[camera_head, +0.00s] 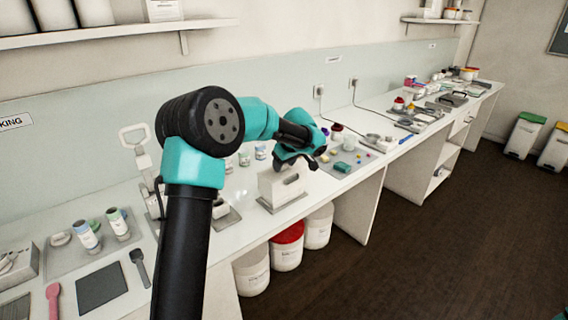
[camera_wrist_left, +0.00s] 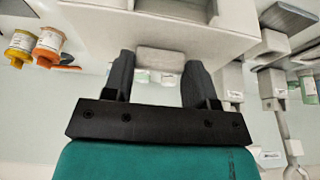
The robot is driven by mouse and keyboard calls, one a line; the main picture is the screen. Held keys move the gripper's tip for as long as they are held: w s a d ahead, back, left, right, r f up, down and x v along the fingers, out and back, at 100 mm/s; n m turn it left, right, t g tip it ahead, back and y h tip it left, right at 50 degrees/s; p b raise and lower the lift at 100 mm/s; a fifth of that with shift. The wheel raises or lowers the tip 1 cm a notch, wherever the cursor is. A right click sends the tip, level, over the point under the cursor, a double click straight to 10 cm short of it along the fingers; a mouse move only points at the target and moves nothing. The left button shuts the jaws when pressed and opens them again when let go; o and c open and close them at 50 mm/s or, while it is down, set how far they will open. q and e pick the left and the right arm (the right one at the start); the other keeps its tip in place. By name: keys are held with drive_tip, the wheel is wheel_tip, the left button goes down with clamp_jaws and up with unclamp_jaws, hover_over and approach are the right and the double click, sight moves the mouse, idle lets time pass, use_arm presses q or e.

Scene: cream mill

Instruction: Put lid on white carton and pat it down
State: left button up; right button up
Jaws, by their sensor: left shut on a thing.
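My left gripper (camera_head: 292,163) comes down over a white boxy thing, which looks like the white carton (camera_head: 280,188), standing on a grey mat on the bench. In the left wrist view, my left gripper (camera_wrist_left: 160,62) is shut on a small pale block (camera_wrist_left: 160,62) between its two black fingers. The block lies close against the white box (camera_wrist_left: 90,22), and I cannot tell whether it is the lid or a part of it. The fingertips are hard to see in the head view, hidden by the wrist.
Bottles (camera_head: 88,238) and a dark flat pad (camera_head: 101,286) lie at the left of the bench. A tray of small coloured items (camera_head: 343,163) is just right of the carton. Tubs, one red-lidded (camera_head: 287,247), stand below the bench. A shelf (camera_head: 120,34) runs above.

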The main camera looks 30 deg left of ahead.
use_arm(q)
drive_tip(key=shift+f, duration=0.8)
idle(1.0)
drive_tip(key=o, duration=1.6)
drive_tip(key=shift+c, duration=0.2)
drive_tip(key=shift+r, duration=0.2)
drive_tip(key=shift+r, duration=3.3)
